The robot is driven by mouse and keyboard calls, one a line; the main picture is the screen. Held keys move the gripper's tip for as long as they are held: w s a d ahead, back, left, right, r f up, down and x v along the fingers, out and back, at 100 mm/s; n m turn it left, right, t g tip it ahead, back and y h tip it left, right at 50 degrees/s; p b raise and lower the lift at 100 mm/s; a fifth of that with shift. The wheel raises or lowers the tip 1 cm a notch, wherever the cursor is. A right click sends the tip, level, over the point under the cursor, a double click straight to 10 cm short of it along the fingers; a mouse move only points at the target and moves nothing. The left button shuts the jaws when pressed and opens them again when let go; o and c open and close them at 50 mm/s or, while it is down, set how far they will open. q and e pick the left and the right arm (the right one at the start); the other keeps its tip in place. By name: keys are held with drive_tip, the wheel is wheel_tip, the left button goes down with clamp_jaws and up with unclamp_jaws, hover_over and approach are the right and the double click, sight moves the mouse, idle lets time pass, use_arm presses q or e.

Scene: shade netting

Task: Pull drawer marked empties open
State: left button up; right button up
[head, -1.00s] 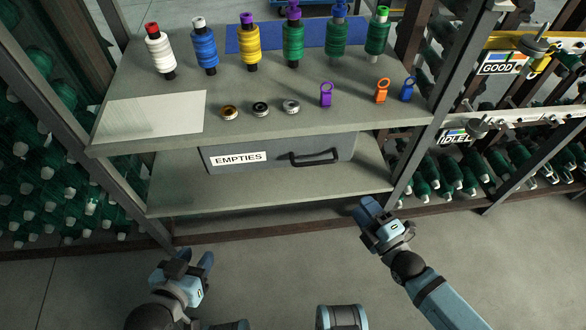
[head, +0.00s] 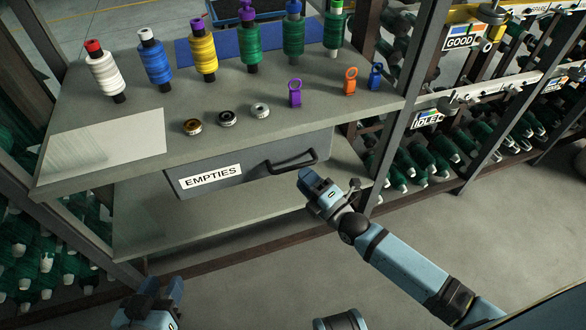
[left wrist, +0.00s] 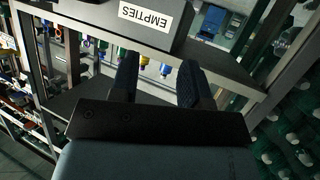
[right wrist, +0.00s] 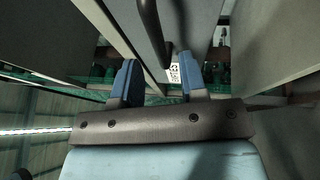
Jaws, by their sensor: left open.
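The grey drawer (head: 245,178) with the white EMPTIES label (head: 211,177) hangs under the top shelf board. Its black bar handle (head: 291,163) is at the right part of its front. My right gripper (head: 312,178) is just below and in front of the handle, apart from it as far as I can tell. In the right wrist view its blue fingers (right wrist: 157,78) are spread, with the dark handle bar (right wrist: 150,30) beyond and between them. My left gripper (head: 165,292) is low at the left, away from the drawer. In the left wrist view its fingers (left wrist: 160,80) are apart and empty.
The top shelf (head: 110,95) carries several thread spools, three small rings, purple, orange and blue clips and a blue mat. A lower shelf (head: 150,220) lies beneath the drawer. A metal post (head: 405,105) stands right of the handle. Floor in front is clear.

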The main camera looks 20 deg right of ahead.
sight(293, 167)
drive_tip(key=x, duration=0.4)
drive_tip(key=shift+w+a+b, duration=0.2)
drive_tip(key=shift+w+b, duration=0.15)
use_arm(q)
drive_tip(key=shift+w+d+r+t+h, duration=0.15)
drive_tip(key=shift+d+r+t, duration=0.1)
drive_tip(key=shift+r, duration=0.2)
drive_tip(key=shift+w+d+r+t+h, duration=0.15)
drive_tip(key=shift+r+t, duration=0.1)
drive_tip(key=shift+r, duration=0.15)
drive_tip(key=shift+r, duration=0.1)
use_arm(e)
clamp_jaws()
